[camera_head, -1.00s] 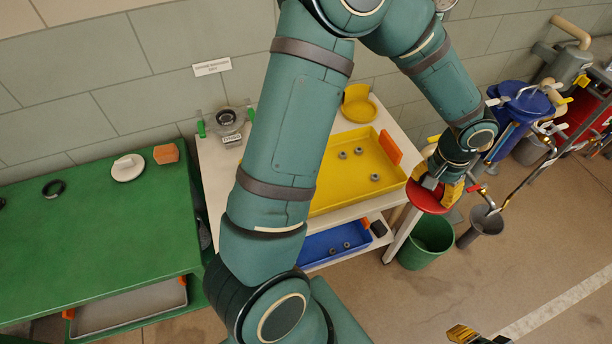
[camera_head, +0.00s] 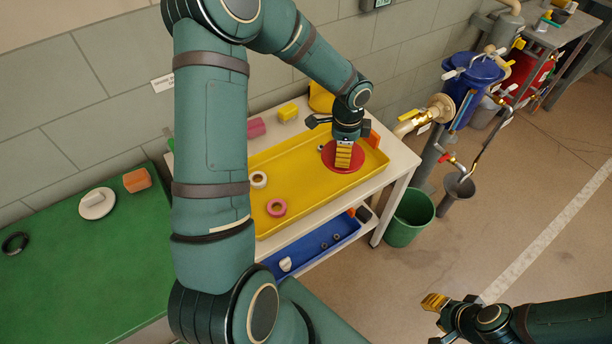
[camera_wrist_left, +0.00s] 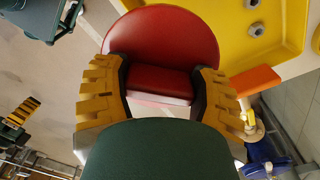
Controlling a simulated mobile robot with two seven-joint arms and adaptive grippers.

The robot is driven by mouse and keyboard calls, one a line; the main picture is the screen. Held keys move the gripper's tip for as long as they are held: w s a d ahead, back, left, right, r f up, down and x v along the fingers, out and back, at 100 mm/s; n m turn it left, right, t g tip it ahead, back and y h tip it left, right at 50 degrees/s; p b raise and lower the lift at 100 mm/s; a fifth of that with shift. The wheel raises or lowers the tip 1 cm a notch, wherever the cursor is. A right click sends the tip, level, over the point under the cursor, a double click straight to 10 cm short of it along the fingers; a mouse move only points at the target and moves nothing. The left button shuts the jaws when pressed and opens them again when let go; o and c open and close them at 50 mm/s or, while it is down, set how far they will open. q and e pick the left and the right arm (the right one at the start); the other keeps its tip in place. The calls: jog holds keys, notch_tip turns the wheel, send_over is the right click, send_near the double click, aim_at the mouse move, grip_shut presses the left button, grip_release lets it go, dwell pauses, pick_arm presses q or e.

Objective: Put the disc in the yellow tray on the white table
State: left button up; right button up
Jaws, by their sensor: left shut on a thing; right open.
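My left gripper (camera_head: 343,155) is shut on the red disc (camera_head: 343,164). In the head view the disc appears over the right end of the yellow tray (camera_head: 262,232). In the left wrist view the disc (camera_wrist_left: 170,38) sits between both fingers, with the tray (camera_wrist_left: 240,50) behind it at upper right. I cannot tell the disc's height or whether it touches the tray. The tray is on the white table (camera_head: 405,160). My right gripper (camera_head: 436,303) is open and empty over the floor at lower right.
A blue tray (camera_head: 315,245) is below. A green bin (camera_head: 410,217) and piping (camera_head: 440,108) stand right of the table.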

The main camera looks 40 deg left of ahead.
aim_at(306, 175)
pick_arm(q)
jog(key=s+a+f+m+b, duration=0.15)
jog(key=a+f+m, duration=0.35)
jog(key=a+m, duration=0.55)
jog(key=shift+n, duration=0.35)
jog(key=f, duration=0.3)
jog(key=f+b, duration=0.1)
jog(key=f, duration=0.5)
jog(key=shift+s+a+f+b, duration=0.2)
jog(key=shift+s+f+b, duration=0.05)
jog(key=shift+f+b, duration=0.1)
jog(key=shift+f, duration=0.1)
jog(key=o, duration=1.4)
